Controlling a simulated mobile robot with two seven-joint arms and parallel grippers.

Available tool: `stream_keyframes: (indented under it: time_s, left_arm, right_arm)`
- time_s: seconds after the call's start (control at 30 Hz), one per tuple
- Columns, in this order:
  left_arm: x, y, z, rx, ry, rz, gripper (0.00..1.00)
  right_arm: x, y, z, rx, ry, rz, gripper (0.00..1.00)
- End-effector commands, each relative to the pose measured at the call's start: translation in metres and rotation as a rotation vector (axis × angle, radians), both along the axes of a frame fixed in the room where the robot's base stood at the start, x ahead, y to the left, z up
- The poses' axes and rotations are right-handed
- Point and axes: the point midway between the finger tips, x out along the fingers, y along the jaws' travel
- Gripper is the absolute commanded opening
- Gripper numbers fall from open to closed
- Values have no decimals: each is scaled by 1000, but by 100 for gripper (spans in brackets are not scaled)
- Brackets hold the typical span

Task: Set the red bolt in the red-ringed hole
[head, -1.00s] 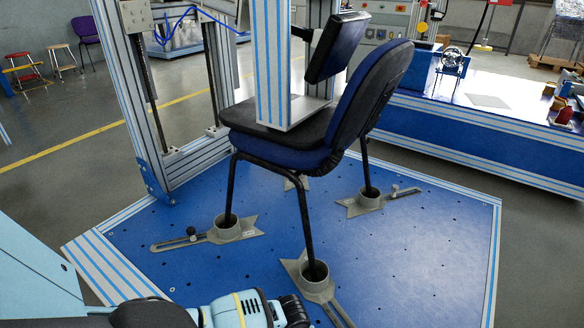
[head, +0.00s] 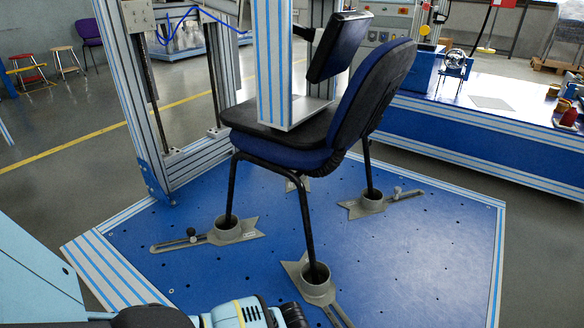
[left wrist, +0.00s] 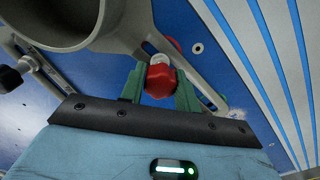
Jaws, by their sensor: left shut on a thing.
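In the left wrist view, my left gripper (left wrist: 160,85) has green fingers shut on the red bolt (left wrist: 160,82). The bolt's red head is between the fingertips, and a pale grey end (left wrist: 159,60) shows beyond it. Just past the bolt, a piece of red (left wrist: 174,45) shows at the grey slotted bracket; it may be part of the red ring, but the bolt and bracket cover most of it. I cannot tell whether the bolt touches the hole. In the head view, only my left arm shows at the bottom edge. My right gripper is not in view.
A grey cup of a foot clamp (left wrist: 75,20) is close at the upper left of the wrist view. In the head view, a blue chair (head: 290,150) stands with its legs in clamp cups (head: 318,290) on the blue perforated platform (head: 420,250).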

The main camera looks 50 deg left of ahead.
Motion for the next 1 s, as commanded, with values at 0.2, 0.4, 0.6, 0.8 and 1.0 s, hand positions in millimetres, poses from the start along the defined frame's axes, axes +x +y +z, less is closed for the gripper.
stream_keyframes:
  time_s: [0.2, 0.4, 0.6, 0.8, 1.0]
  left_arm:
    - [0, 0, -5, 0, 0, 0, 12]
    - [0, 0, -9, 1, 1, 1, 12]
    - [0, 0, -10, 1, -1, 1, 49]
    - [0, 0, -10, 1, -1, 1, 57]
    - [0, 0, -8, 1, -1, 0, 57]
  right_arm:
    - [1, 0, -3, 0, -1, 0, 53]
    - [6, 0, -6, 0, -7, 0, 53]
    - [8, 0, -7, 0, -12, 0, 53]
    - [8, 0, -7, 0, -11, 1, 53]
    - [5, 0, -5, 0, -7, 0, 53]
